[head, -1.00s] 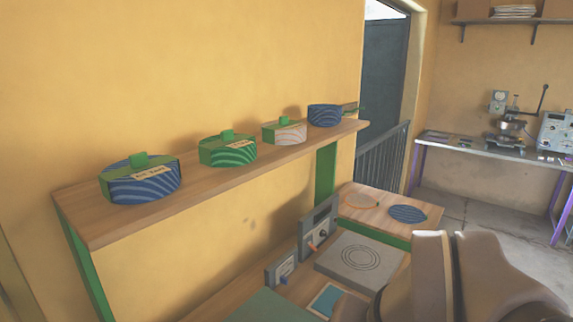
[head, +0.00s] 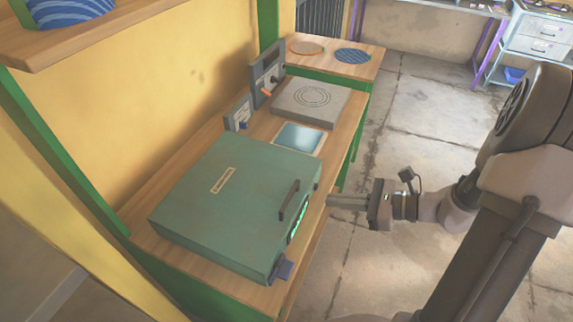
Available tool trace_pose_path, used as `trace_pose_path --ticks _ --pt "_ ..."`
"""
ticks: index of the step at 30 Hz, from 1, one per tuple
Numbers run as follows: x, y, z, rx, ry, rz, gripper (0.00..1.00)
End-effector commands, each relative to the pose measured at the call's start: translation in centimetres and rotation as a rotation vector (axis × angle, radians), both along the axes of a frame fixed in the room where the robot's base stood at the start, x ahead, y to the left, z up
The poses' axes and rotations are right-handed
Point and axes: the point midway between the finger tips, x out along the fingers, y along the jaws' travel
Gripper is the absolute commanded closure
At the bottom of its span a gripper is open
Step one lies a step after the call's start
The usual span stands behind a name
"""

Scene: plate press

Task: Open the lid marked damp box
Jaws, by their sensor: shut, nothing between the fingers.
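A flat green box (head: 215,235) with a closed lid lies on the wooden bench in the head view. A small label sits on its lid (head: 222,180), but the lettering is too small to read. A dark bar handle (head: 289,200) stands near the lid's right edge. A blue-grey tab (head: 281,270) sticks out at the box's front corner. My gripper (head: 330,201) is shut and empty, to the right of the box and its handle, apparently apart from them, pointing left.
A grey plate with rings (head: 312,101), a light blue panel (head: 299,138) and small control units (head: 266,77) stand behind the box. A shelf (head: 110,35) overhangs at upper left. Open floor (head: 430,110) lies right of the bench.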

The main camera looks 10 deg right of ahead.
Motion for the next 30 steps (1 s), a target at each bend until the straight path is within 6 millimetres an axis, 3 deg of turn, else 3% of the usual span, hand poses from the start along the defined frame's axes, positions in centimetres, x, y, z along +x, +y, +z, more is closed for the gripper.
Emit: trace_pose_path --ticks 2,5,18,30 --pt "0.4 -0.7 -0.7 0.034 0.008 -0.042 1.00" --pt "1.0 -0.1 -1.2 0.040 0.009 -0.047 1.00" --pt "5.3 6.1 -3.8 0.035 0.009 -0.040 1.00" --pt "5.9 6.8 -3.9 0.035 0.009 -0.042 1.00"
